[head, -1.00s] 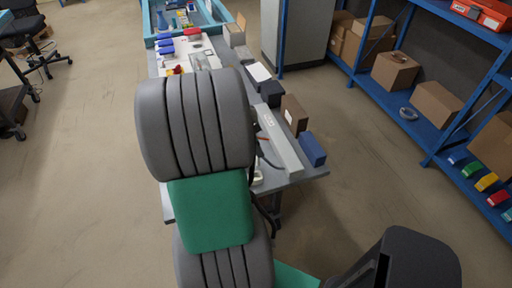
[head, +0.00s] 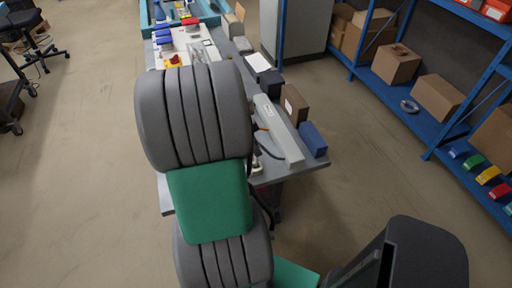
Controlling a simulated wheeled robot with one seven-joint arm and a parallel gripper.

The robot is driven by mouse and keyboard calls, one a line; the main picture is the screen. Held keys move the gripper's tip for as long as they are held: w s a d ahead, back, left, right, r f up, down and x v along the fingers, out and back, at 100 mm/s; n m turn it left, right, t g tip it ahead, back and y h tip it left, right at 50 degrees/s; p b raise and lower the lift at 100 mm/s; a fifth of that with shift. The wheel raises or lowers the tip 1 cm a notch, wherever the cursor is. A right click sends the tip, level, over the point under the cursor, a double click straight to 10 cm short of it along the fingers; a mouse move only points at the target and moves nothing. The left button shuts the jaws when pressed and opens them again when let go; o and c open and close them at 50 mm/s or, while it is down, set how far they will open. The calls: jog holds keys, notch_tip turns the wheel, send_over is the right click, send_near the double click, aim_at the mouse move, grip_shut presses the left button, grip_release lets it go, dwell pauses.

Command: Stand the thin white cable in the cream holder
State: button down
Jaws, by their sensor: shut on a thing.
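My own grey and green arm fills the middle of the head view and covers part of the workbench (head: 310,171). My gripper is hidden behind it. I cannot make out the thin white cable. I cannot identify the cream holder either. A small whitish thing (head: 257,166) shows at the arm's right edge over the near end of the bench, too covered to name. A dark cord (head: 270,154) and a small reddish piece (head: 262,128) show beside it.
A long grey bar (head: 280,132) lies along the bench's right side, beside a blue box (head: 313,139), a brown box (head: 295,104) and a black box (head: 271,85). A blue-framed tray (head: 148,20) is at the far end. Blue shelving (head: 425,130) stands right.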

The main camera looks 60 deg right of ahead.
jog(key=shift+f, duration=0.1)
dwell(0.3)
jog(key=shift+f+b, duration=1.05)
jog(key=shift+f, duration=0.1)
jog(key=shift+f, duration=0.1)
jog(key=shift+f+b, duration=0.85)
jog(key=shift+f, duration=0.05)
jog(key=c, duration=1.4)
grip_release()
jog(key=shift+w+r, duration=0.1)
